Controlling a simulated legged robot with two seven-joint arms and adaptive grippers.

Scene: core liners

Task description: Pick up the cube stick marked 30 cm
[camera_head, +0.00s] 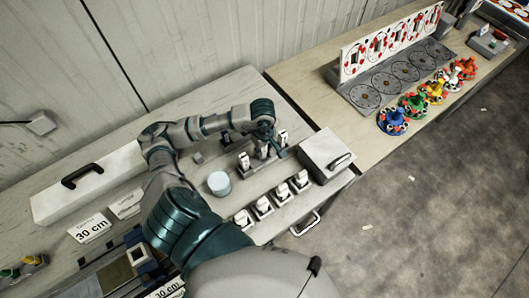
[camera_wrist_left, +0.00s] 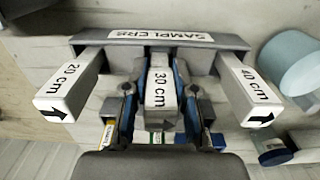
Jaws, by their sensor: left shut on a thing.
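The cube stick marked 30 cm (camera_wrist_left: 160,88) stands in the middle of the left wrist view, end-on to the camera. My left gripper (camera_wrist_left: 159,108) is shut on it, one finger on each side. It also shows in the head view (camera_head: 265,147), reaching down over the rack. The sampler rack (camera_wrist_left: 238,41), labelled SAMPLERS, lies behind the stick. The stick marked 20 cm (camera_wrist_left: 72,92) is left of the gripper and the stick marked 40 cm (camera_wrist_left: 248,96) is right of it. Whether the 30 cm stick is clear of the rack cannot be told. My right gripper is not in view.
A pale blue cylinder (camera_head: 219,183) stands left of the rack. Several white-topped pieces in dark holders (camera_head: 262,206) line the table's front edge. A grey box (camera_head: 325,153) stands to the right. A long white box with a black handle (camera_head: 112,180) lies at left.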

